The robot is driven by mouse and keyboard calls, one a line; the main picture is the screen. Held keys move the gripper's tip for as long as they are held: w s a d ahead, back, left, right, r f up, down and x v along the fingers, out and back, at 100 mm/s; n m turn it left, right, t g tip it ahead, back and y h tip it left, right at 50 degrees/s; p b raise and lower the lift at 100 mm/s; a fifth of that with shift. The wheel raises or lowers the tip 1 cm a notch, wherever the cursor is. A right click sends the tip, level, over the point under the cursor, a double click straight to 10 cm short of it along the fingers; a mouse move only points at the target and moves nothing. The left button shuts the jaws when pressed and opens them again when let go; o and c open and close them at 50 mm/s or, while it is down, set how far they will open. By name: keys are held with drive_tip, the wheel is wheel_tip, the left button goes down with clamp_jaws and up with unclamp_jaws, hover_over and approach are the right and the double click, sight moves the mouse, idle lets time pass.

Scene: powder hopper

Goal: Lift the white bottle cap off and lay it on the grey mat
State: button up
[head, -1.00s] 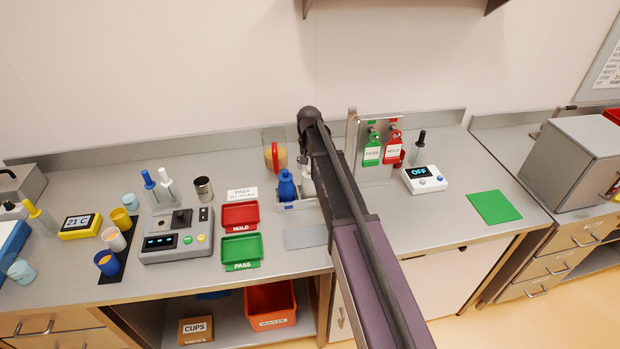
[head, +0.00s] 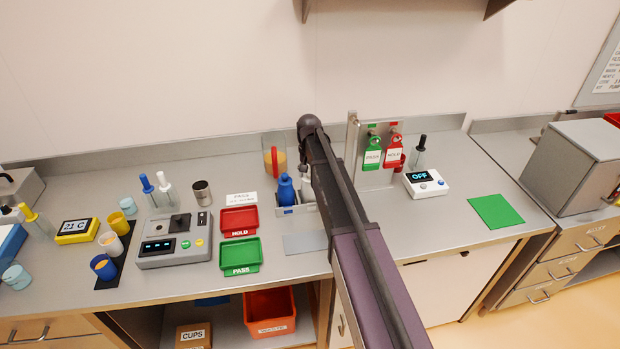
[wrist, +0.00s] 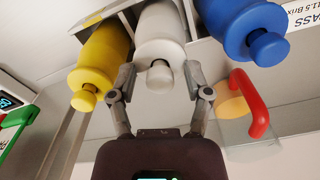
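The white bottle (wrist: 162,30) stands in a rack between a yellow bottle (wrist: 100,60) and a blue bottle (wrist: 245,30) in the wrist view. Its small white cap (wrist: 160,76) faces my gripper. My gripper (wrist: 160,72) is open, with one finger on each side of the cap and gaps visible between fingers and cap. In the head view the white bottle (head: 307,188) is partly hidden behind my arm, beside the blue bottle (head: 285,189). The grey mat (head: 304,244) lies in front of the rack, and is bare. My gripper is hidden in the head view.
A clear jug with a red handle (head: 274,158) stands behind the blue bottle; it also shows in the wrist view (wrist: 248,105). Red (head: 240,221) and green (head: 240,255) trays lie left of the mat. A tag stand (head: 352,150) is right of my arm.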

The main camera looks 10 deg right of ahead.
sight(309, 171)
clamp_jaws()
drive_tip(key=shift+r, duration=0.2)
wheel_tip(309, 171, up, 3)
drive_tip(key=p, duration=0.3)
drive_tip(key=shift+f, duration=0.1)
drive_tip(key=s+a+r+p, duration=0.1)
drive_tip(key=s+a+p, duration=0.1)
drive_tip(key=s, duration=1.3)
drive_tip(key=shift+s+a+r, duration=0.4)
drive_tip(key=shift+a, duration=0.05)
drive_tip(key=shift+r, duration=0.2)
drive_tip(key=shift+r+p, duration=1.55)
drive_tip(key=shift+p, duration=0.2)
